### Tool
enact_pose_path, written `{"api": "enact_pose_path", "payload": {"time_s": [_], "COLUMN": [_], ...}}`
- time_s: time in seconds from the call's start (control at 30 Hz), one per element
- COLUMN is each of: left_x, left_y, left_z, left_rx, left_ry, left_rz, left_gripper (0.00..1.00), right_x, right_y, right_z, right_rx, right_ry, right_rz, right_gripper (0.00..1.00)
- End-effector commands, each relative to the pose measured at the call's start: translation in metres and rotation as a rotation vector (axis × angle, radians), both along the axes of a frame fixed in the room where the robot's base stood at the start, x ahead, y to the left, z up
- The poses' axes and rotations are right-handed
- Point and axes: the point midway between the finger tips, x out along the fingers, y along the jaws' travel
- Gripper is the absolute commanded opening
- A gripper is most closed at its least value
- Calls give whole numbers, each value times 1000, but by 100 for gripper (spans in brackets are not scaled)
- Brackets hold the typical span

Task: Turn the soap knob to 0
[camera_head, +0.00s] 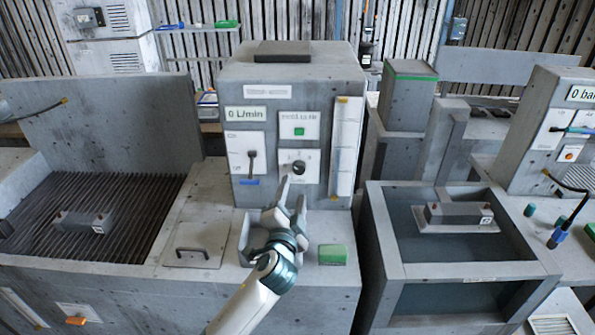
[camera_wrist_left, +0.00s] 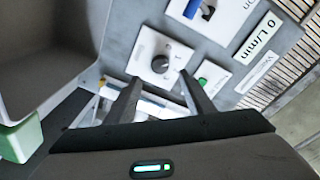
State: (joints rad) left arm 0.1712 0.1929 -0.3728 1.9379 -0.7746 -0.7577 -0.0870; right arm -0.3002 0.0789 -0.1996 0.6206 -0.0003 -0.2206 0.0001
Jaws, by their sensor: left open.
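The soap knob is a small dark round knob (camera_head: 299,168) on a white plate, low on the front of the grey control box (camera_head: 242,184). It also shows in the left wrist view (camera_wrist_left: 160,64), just beyond the fingertips. My left gripper (camera_head: 292,188) is open in front of and slightly below the knob, its fingers pointing up at the panel. In the left wrist view the two fingers (camera_wrist_left: 158,84) are spread apart with nothing between them, and the knob appears beyond the gap. My right gripper is not in view.
A display reading 0 L/min (camera_head: 246,114), a lever switch (camera_head: 251,166) and a green button (camera_head: 299,132) share the panel. A green-topped block (camera_head: 332,255) stands right of my gripper. A hatch with a handle (camera_head: 196,248) lies left. An open tank (camera_head: 388,262) is at right.

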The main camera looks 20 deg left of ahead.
Motion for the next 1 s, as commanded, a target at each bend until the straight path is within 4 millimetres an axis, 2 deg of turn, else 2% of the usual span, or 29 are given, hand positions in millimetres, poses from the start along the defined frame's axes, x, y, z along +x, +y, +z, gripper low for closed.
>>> {"api": "enact_pose_path", "payload": {"time_s": [0.3,0.5,0.7,0.97,1.0], "left_x": [54,75,83,83,83], "left_y": [10,13,14,14,14], "left_z": [2,1,0,0,0], "left_rx": [2,0,0,0,0], "left_ry": [1,0,-1,0,0], "left_rz": [1,1,-1,0,0], "left_gripper": [49,49,49,49,44], "right_x": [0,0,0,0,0], "right_y": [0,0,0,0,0], "right_z": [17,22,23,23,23], "right_rx": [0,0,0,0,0], "right_ry": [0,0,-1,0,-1], "right_rz": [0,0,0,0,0], "right_gripper": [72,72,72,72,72]}}
